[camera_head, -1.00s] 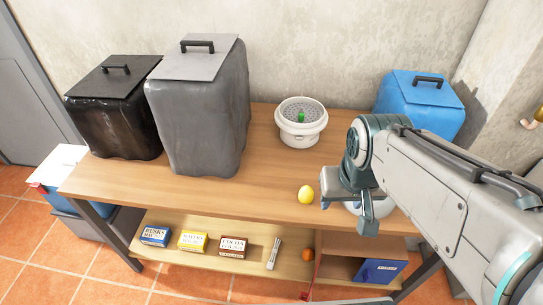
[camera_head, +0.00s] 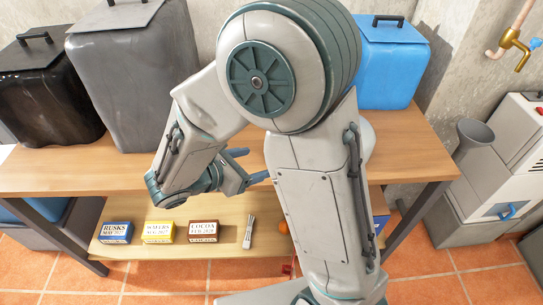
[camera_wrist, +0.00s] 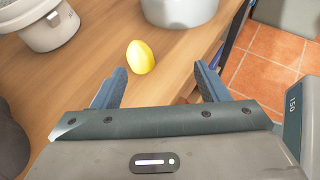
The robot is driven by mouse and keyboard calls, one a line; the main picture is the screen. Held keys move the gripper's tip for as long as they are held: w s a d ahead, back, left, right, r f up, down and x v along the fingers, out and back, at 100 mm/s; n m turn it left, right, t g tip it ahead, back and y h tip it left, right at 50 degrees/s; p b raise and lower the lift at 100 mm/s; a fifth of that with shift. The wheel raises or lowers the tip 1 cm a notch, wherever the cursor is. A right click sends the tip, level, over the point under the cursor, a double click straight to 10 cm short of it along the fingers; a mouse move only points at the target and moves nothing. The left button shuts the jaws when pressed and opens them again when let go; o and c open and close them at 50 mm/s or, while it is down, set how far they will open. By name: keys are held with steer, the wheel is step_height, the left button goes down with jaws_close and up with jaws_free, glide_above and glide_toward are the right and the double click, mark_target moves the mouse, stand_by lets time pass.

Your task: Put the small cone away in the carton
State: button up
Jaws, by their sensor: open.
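A small yellow piece (camera_wrist: 141,57) with a rounded, tapering top stands on the wooden table top in the wrist view; I cannot tell for sure that it is the cone. In the head view my arm hides it. My gripper (camera_head: 250,166) is open and empty at the table's front edge; in the wrist view its fingers (camera_wrist: 160,74) point toward the yellow piece, which is just beyond them and untouched. On the lower shelf stand small cartons: blue RUSKS (camera_head: 116,232), yellow WAFERS (camera_head: 158,232) and brown COCOA (camera_head: 203,231). I cannot tell which carton is meant.
A black bin (camera_head: 48,95), a grey bin (camera_head: 135,80) and a blue bin (camera_head: 388,65) stand on the table (camera_head: 410,150). The wrist view shows a white strainer pot (camera_wrist: 40,30) and a pale bowl (camera_wrist: 180,10) near the yellow piece. A machine (camera_head: 510,165) stands right.

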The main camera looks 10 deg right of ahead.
steer(key=w+d+f, duration=0.1)
steer(key=w+d+f+n, duration=0.1)
steer(key=w+d+f, duration=0.1)
steer(key=w+d+f+n+t+b, duration=0.1)
steer(key=w, duration=0.1)
steer(key=shift+w+d+f, duration=0.2)
steer(key=shift+w+f, duration=0.05)
steer(key=shift+f, duration=0.15)
steer(key=w+d+f, duration=0.2)
steer(key=shift+w+d+f+b, duration=0.1)
steer(key=shift+w+d+b, duration=0.2)
steer(key=shift+b, duration=0.1)
steer(key=shift+w+d+f, duration=0.15)
steer(key=shift+w+d, duration=0.15)
steer(key=shift+d, duration=0.1)
steer(key=c, duration=1.1)
